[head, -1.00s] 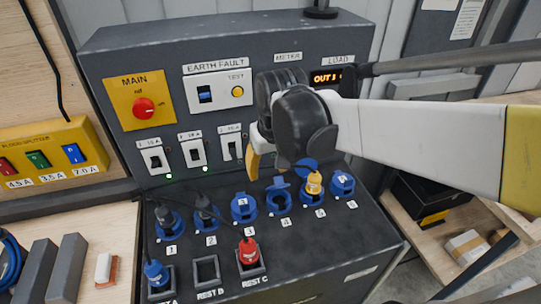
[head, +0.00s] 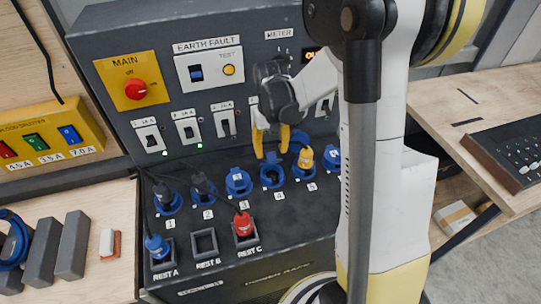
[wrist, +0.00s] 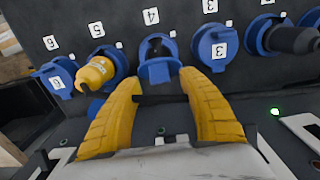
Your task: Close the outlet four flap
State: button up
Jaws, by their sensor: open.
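Outlet four (head: 272,178) is a blue round socket on the sloped dark panel, between outlets three and five. Its flap (wrist: 160,71) is raised, with the dark socket opening showing in the wrist view. My gripper (head: 271,146) is open, its two yellow fingers pointing down just behind and above outlet four. In the wrist view the fingertips (wrist: 160,88) lie either side of the raised flap, with a gap between them. I cannot tell whether either finger touches the flap.
Outlet five (head: 304,164) beside it holds a yellow plug. Outlet three (head: 238,182) and outlet six (wrist: 55,78) have flaps down. Dark plugs fill outlets one and two. A red plug (head: 244,226) stands in rest C; rest B (head: 205,242) is empty. Breaker switches (head: 187,128) line the upright face behind.

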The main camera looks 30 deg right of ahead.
jog(key=shift+f, duration=1.2)
grip_shut()
